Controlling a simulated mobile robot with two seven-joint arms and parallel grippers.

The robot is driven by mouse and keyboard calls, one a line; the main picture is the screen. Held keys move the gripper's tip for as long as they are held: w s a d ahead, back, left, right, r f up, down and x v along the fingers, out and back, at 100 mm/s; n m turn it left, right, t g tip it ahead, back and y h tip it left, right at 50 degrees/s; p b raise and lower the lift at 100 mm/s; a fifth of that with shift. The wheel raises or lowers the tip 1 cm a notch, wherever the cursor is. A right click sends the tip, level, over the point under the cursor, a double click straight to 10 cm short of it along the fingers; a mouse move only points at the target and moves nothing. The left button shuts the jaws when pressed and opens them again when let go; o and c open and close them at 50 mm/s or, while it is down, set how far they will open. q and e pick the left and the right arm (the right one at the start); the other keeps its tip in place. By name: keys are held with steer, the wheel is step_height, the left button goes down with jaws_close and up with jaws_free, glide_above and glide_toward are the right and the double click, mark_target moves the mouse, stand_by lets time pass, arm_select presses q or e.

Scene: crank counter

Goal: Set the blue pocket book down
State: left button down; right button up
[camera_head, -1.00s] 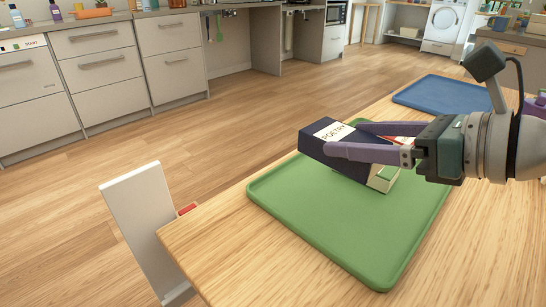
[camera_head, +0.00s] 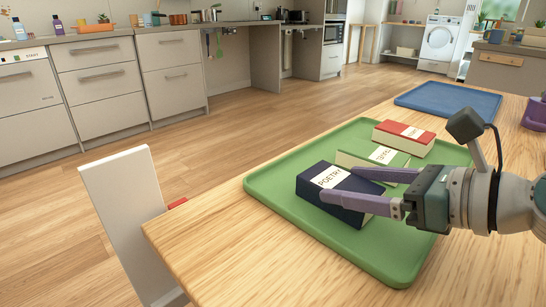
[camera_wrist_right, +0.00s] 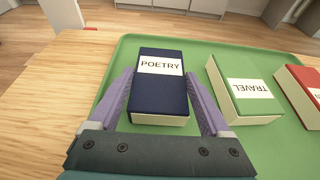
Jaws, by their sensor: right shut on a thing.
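The blue pocket book (camera_head: 341,193), with a white label reading POETRY, lies flat at the near left part of the green tray (camera_head: 268,187). My right gripper (camera_head: 360,187) is shut on it, with one purple finger along each long side. In the right wrist view the book (camera_wrist_right: 160,95) sits between both fingers (camera_wrist_right: 160,100), and its underside appears to be on the tray. The left gripper is in neither current view.
A green TRAVEL book (camera_head: 372,158) and a red book (camera_head: 404,137) lie on the tray beyond the blue one. A blue mat or tray (camera_head: 448,101) lies farther back on the wooden table (camera_head: 215,235). A purple mug (camera_head: 535,113) stands at the right edge.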

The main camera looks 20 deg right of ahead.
steer(key=o, duration=1.3)
steer(key=shift+f, duration=0.1)
steer(key=shift+r, duration=0.3)
steer(key=p+v, duration=0.2)
steer(key=v, duration=1)
steer(key=shift+f, duration=0.1)
